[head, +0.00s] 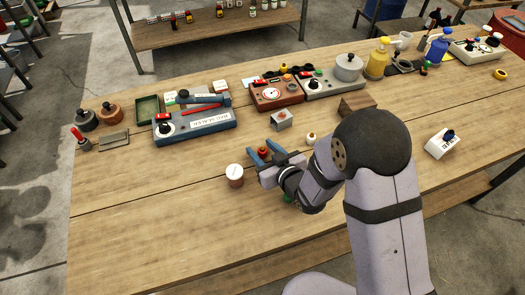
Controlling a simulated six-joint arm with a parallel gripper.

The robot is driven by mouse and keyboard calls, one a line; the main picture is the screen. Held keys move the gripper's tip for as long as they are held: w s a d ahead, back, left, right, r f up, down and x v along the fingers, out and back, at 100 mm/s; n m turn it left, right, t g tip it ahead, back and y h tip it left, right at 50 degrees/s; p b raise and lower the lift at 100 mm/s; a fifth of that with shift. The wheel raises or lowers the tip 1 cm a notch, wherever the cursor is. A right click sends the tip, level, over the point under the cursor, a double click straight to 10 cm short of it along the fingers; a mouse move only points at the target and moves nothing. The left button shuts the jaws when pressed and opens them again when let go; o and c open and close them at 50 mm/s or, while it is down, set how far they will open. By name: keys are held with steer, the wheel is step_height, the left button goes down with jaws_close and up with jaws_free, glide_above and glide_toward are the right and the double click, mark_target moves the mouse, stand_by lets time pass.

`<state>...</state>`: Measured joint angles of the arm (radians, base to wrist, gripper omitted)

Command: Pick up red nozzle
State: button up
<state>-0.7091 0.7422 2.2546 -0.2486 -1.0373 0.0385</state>
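A small red object (262,149), which looks like the red nozzle, is near the middle of the table in the head view. My gripper (264,154) has two blue fingers spread apart. The red object shows between the fingers, near their tips, with a visible gap. I cannot tell the gripper's height above the table, or whether a finger touches the red object. The gripper body and wrist hide the table just in front.
A white-lidded jar (235,175) stands close to the left of my gripper. A small grey block (282,121) and a cream knob-like item (311,139) are near it. The table's front left is clear.

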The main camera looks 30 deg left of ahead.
mark_target(262, 148)
jaws_close()
steer(key=shift+r, duration=0.15)
steer(key=shift+r+b, duration=0.35)
steer(key=shift+r, duration=4.55)
